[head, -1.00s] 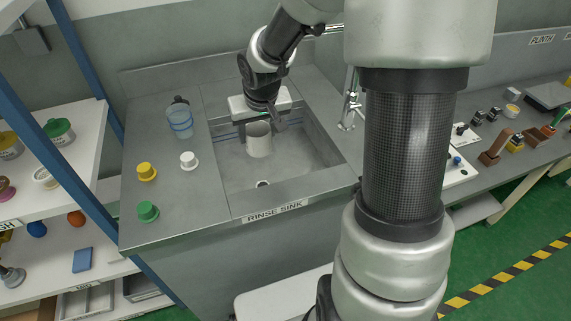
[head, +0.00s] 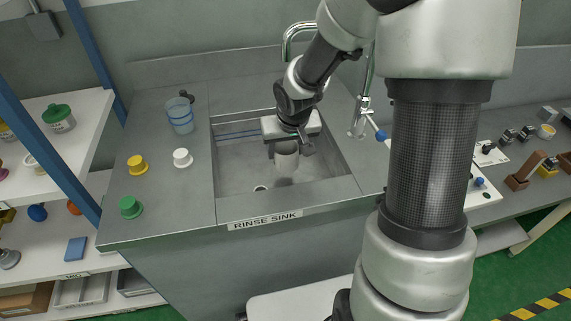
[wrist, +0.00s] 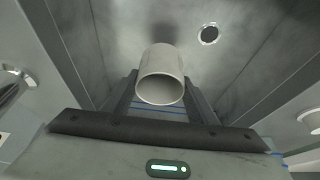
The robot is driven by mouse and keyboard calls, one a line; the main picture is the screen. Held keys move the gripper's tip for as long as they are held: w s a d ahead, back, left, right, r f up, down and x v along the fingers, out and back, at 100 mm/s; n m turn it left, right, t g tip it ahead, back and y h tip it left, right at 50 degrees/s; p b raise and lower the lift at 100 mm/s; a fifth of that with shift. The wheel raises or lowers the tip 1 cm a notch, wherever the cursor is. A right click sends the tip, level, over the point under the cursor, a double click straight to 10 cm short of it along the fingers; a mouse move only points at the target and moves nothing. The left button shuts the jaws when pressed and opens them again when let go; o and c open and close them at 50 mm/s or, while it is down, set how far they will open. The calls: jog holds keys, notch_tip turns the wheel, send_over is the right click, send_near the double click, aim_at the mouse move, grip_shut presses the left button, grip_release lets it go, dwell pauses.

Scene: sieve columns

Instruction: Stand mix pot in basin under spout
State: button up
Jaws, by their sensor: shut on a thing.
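The mix pot, a plain pale grey cylinder (head: 286,163), is upright inside the sink basin (head: 232,177), right of its middle. My gripper (head: 286,146) is above it and shut on it. In the wrist view the pot (wrist: 161,75) sits between the two dark fingers, its open mouth facing the camera. I cannot tell whether its base touches the basin floor. The curved spout (head: 300,27) rises behind my arm, which hides part of it. The round drain (head: 260,188) lies left of the pot; it also shows in the wrist view (wrist: 208,34).
The basin's left part is clear.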

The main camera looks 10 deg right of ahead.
aim_at(286, 159)
notch_tip(286, 159, down, 4)
jog(key=shift+f+b, duration=0.2)
jog(key=shift+b, duration=0.6)
jog(key=shift+f, duration=0.1)
jog(key=shift+f+b, duration=0.15)
jog(key=shift+b, duration=0.15)
jog(key=o, duration=1.1)
jog(key=shift+r, duration=0.2)
jog(key=shift+r+p, duration=0.3)
jog(key=shift+p, duration=0.15)
jog(key=p+v, duration=0.5)
jog(key=v, duration=0.6)
jog(key=shift+s+r, duration=0.15)
jog(key=shift+r, duration=0.15)
